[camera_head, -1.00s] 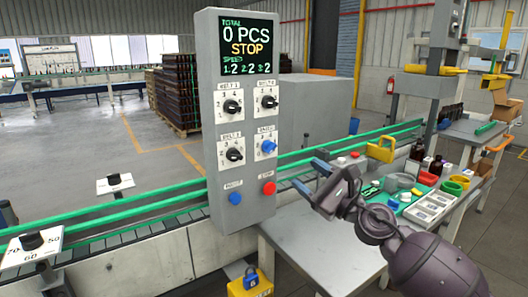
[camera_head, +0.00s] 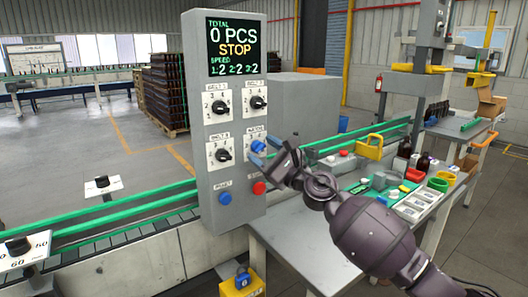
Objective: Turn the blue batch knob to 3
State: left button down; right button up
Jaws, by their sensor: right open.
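The blue batch knob (camera_head: 258,146) is at the lower right of the four dials on the grey control panel (camera_head: 200,180). Its white plate is partly hidden by my right gripper, and I cannot read its setting. My right gripper (camera_head: 265,152) is open, with its blue-tipped fingers close to the knob at its lower right. I cannot tell whether they touch it; nothing shows between them. My left gripper is not in view.
Three black knobs, one of them at the lower left (camera_head: 222,155), share the panel. A blue button (camera_head: 225,198) and a red button (camera_head: 259,188) sit below. The screen (camera_head: 234,47) reads 0 PCS, STOP. A cluttered table (camera_head: 290,240) stands right of the panel.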

jog(key=shift+w, duration=0.1)
jog(key=shift+c, duration=0.3)
jog(key=c, duration=0.9)
jog(key=shift+a, duration=0.1)
jog(key=shift+m, duration=0.3)
